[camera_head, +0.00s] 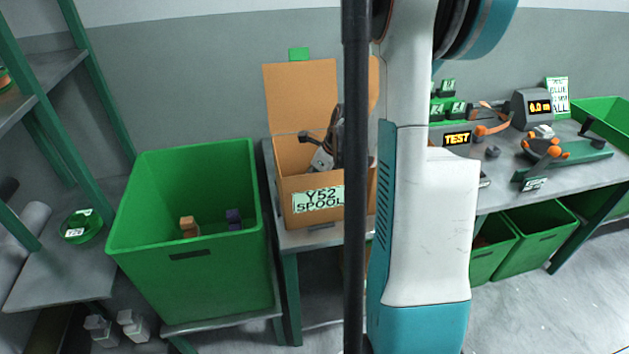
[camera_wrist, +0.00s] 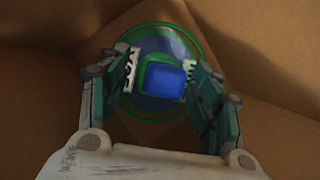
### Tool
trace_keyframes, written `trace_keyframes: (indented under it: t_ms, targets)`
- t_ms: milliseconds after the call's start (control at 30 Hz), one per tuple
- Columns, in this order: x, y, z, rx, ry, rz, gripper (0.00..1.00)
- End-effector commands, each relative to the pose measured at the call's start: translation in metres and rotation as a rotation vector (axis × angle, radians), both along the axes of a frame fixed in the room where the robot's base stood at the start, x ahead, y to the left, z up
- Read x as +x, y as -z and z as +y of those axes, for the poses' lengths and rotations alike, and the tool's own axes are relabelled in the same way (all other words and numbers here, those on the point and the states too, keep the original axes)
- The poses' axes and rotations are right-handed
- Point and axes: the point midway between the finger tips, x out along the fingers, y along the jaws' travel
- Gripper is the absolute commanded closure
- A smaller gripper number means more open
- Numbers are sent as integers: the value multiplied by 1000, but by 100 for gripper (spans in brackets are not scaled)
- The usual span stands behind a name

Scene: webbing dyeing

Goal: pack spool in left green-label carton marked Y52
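The open brown carton (camera_head: 298,184) stands on the bench left of my arm, with a green-edged label reading "Y52 SPOOL" on its front and its flaps up. My gripper (camera_head: 326,158) reaches down into it. In the wrist view, brown cardboard walls surround my gripper (camera_wrist: 161,70). The spool (camera_wrist: 165,78) lies between its fingertips, with a blue square centre, green edging and a round green rim. The fingers close on both sides of the raised centre and appear to touch it. I cannot tell whether the spool rests on the carton floor. The head view does not show the spool.
A large green bin (camera_head: 190,275) stands left of the carton, with small orange and purple blocks inside. A green shelf rack is at far left. On the bench to the right are a "TEST" display (camera_head: 457,139) and a scale (camera_head: 531,108). My arm hides the middle bench.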

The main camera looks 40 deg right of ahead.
Motion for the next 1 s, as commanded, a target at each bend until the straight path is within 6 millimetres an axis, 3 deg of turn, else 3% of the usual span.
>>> trace_keyframes:
  t_ms: [367,1000]
  targets:
    - [-3,-8,-1,0,1,0,41]
    - [-41,-102,-10,0,1,1,41]
